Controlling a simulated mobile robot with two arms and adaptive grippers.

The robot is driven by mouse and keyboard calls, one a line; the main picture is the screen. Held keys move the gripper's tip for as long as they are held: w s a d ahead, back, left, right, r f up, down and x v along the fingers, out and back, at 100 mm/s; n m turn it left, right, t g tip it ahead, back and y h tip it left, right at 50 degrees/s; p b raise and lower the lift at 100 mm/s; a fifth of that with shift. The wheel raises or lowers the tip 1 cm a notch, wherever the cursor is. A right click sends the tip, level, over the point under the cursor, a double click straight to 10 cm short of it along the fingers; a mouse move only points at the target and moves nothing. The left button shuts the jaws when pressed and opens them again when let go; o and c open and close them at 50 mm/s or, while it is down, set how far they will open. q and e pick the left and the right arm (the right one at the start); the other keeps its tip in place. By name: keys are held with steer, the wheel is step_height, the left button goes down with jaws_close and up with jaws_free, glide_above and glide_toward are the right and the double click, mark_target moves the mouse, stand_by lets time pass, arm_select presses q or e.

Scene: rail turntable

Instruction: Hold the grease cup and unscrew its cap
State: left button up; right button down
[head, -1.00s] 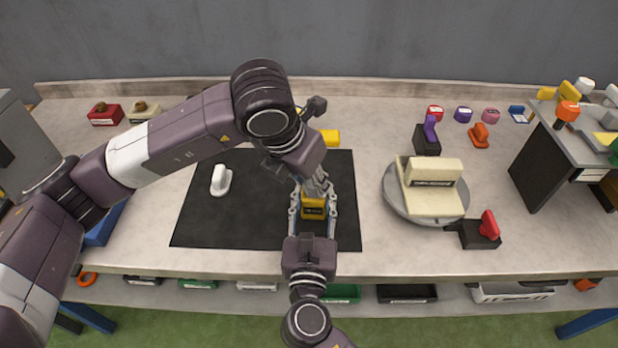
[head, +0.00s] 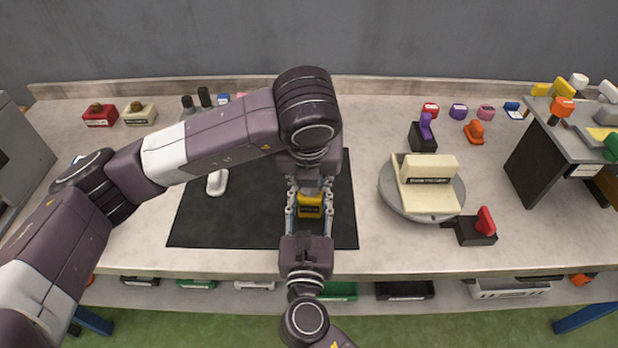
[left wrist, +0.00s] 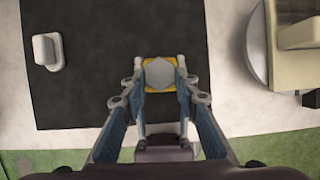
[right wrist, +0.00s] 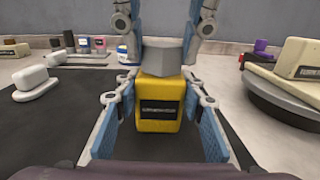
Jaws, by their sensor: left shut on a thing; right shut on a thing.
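The grease cup has a yellow body (head: 311,211) with a dark label and a grey hexagonal cap (left wrist: 160,74). It stands upright over the black mat. In the right wrist view the cap (right wrist: 163,57) sits on top of the yellow body (right wrist: 160,104). My right gripper (right wrist: 162,88) comes from the front edge side and is shut on the yellow body, one finger at each side. My left gripper (left wrist: 161,78) points down from above and is shut on the cap. In the head view my left wrist hides the cap.
A white handled piece (head: 217,183) lies on the black mat (head: 240,225), left of the cup. A round turntable (head: 388,197) bearing a cream block (head: 428,190) stands right, near a black block with a red lever (head: 485,220). Small coloured parts line the back.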

arm_select(q)
steer(key=n, duration=0.2)
steer(key=n+y, duration=0.1)
steer(key=n, duration=0.1)
steer(key=shift+w+d+y, duration=0.15)
steer(key=shift+d+y, duration=0.05)
steer(key=shift+y, duration=0.1)
steer(key=shift+n+g+y, duration=0.3)
steer(key=shift+n+y, duration=0.1)
steer(key=shift+n, duration=0.6)
steer(key=n, duration=0.2)
steer(key=shift+w+d+n+g+y, duration=0.2)
steer(key=shift+n+g+y, duration=0.1)
steer(key=shift+n+y, duration=0.1)
steer(key=n+g+y, duration=0.1)
steer(key=n, duration=0.2)
steer(key=shift+d, duration=0.1)
steer(key=o, duration=1.3)
